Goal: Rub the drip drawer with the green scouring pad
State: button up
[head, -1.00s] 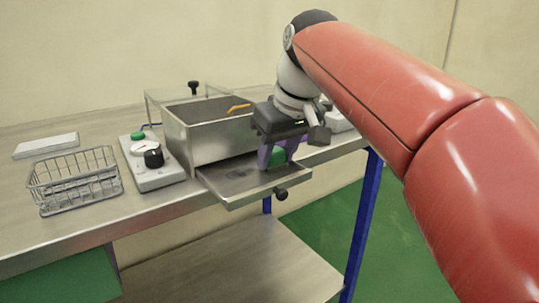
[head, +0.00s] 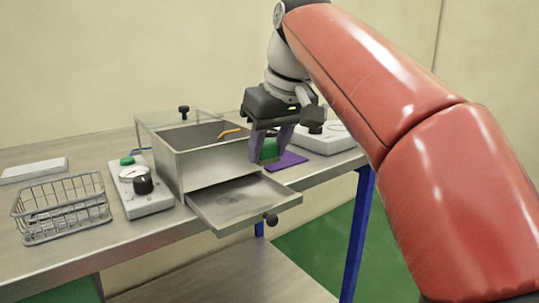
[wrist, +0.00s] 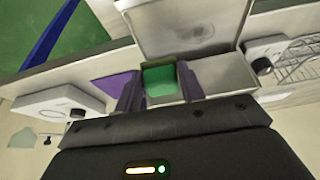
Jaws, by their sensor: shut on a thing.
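The drip drawer (head: 219,207) is a shallow metal tray pulled out from under a metal tank (head: 216,165). A grey smudge shows on its floor, and a dark round knob (head: 271,218) is on its front. My gripper (head: 268,150) is shut on the green scouring pad (head: 269,148), between its two purple fingers. It holds the pad up beside the tank's right end, above and behind the drawer, apart from it. In the wrist view the pad (wrist: 159,80) sits between the fingers, and the drawer (wrist: 205,40) lies beyond it.
A purple mat (head: 288,160) lies on the bench right of the tank. A white device (head: 322,139) stands behind it. Left of the tank are a control box (head: 150,199) with a black knob and green button, a wire basket (head: 63,210) and a pale slab (head: 35,171).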

jog(key=shift+r, duration=1.5)
